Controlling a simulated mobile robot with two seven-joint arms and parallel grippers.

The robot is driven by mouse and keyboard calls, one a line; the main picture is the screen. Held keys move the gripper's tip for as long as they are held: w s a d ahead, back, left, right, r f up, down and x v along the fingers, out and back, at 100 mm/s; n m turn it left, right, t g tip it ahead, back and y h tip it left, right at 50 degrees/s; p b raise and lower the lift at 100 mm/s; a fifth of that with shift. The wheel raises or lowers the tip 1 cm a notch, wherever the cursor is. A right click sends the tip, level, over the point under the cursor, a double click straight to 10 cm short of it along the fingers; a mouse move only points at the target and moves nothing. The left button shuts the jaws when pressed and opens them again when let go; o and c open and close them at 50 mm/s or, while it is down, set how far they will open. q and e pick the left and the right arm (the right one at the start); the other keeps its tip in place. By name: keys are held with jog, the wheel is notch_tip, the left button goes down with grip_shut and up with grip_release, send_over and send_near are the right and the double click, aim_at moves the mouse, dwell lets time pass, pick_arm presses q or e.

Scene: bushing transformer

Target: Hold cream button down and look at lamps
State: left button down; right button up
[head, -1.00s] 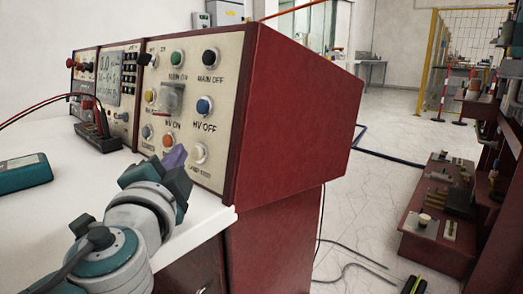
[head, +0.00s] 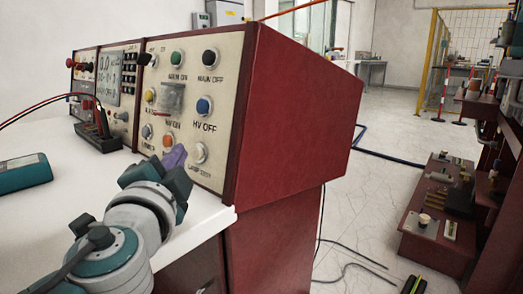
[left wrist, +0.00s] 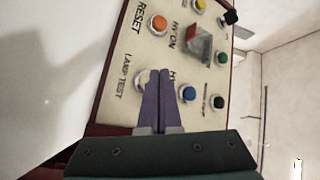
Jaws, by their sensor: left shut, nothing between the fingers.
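The cream button (head: 200,152), labelled LAMP TEST, sits low on the right of the sloped cream panel (head: 222,130). In the left wrist view the cream button (left wrist: 142,79) is partly hidden behind my fingertips. My left gripper (head: 175,157) has purple fingers, shut together and empty. In the head view its tips are just left of the cream button, in front of the panel. In the left wrist view the gripper (left wrist: 158,76) overlaps the button's right edge. I cannot tell whether it touches. I cannot make out whether any lamp is lit. My right gripper is not in view.
Nearby are an orange button (left wrist: 158,24), a blue button (left wrist: 189,94) and a covered HV ON button (left wrist: 199,44). A teal meter (head: 25,173) lies on the white tabletop (head: 75,200). The red cabinet side (head: 290,120) stands right of the panel.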

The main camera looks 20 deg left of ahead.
pick_arm(q)
jog(key=shift+w+d+f+b, duration=0.1)
jog(key=shift+w+d+b, duration=0.05)
jog(key=shift+w+b, duration=0.25)
jog(key=shift+w+d+f+b, duration=0.1)
jog(key=shift+w+d+b, duration=0.05)
jog(key=shift+w+b, duration=0.25)
dwell(0.7)
dwell(0.9)
jog(key=shift+s+a+r+p, duration=0.15)
jog(key=shift+s+p, duration=0.1)
jog(key=shift+s, duration=0.15)
jog(key=shift+s+a+r+p, duration=0.1)
jog(key=shift+s+a+p, duration=0.1)
jog(key=shift+s, duration=0.2)
jog(key=shift+s, duration=0.15)
jog(key=shift+s+a+r+p, duration=0.2)
jog(key=shift+s+a+p, duration=0.1)
jog(key=shift+s, duration=0.4)
jog(key=shift+s+a+r+p, duration=0.2)
jog(key=shift+s+a, duration=0.1)
jog(key=shift+s, duration=0.4)
jog(key=shift+s+a+r+p, duration=0.15)
jog(key=shift+s+a+p, duration=0.15)
jog(key=shift+s, duration=0.4)
